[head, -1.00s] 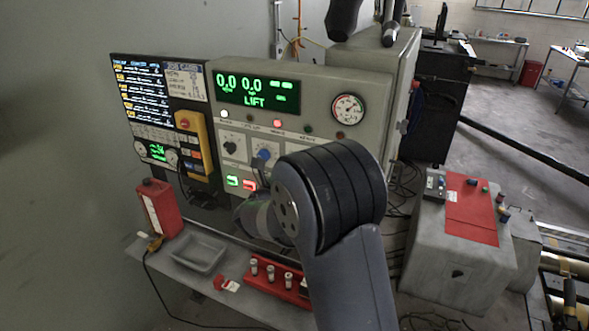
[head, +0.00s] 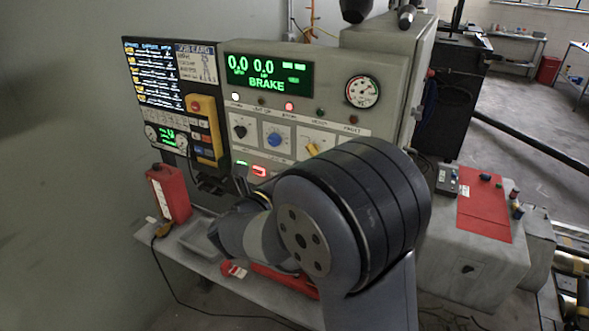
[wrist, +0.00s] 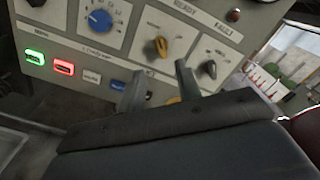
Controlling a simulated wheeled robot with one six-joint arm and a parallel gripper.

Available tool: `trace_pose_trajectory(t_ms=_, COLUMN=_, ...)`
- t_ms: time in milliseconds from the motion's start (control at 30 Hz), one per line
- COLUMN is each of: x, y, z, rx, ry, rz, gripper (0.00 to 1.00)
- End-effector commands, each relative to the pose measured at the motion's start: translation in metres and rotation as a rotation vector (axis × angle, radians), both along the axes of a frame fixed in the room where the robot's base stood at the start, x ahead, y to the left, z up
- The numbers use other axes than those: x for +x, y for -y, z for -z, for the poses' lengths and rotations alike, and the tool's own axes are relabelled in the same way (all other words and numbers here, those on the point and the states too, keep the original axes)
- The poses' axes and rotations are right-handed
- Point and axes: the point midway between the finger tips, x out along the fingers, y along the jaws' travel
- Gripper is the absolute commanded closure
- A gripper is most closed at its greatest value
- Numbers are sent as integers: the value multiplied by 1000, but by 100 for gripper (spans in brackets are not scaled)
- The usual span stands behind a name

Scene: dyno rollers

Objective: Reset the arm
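My arm (head: 345,225) bulks large in the middle of the head view, in front of the lower part of a grey control panel (head: 325,115). Its wrist end points left, and the gripper fingers cannot be made out there. In the wrist view my gripper (wrist: 160,72) has two grey fingers standing apart with nothing visible between them. They are in front of the panel's lower edge. The panel's blue knob (wrist: 99,20) and yellow knob (wrist: 157,47) show beyond them. The panel display (head: 265,78) reads BRAKE in green.
A grey box with a red top (head: 484,206) stands at right. Open floor lies behind.

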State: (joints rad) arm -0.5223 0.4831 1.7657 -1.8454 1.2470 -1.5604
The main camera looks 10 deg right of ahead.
Motion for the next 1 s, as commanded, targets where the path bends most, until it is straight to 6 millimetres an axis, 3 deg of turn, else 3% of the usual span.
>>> trace_pose_trajectory(t_ms=533, x=0, y=1, z=-1, rx=-1, ry=-1, rz=3, gripper=67)
trace_pose_trajectory(t_ms=1000, x=64, y=48, z=-2, rx=-1, ry=-3, rz=4, gripper=67)
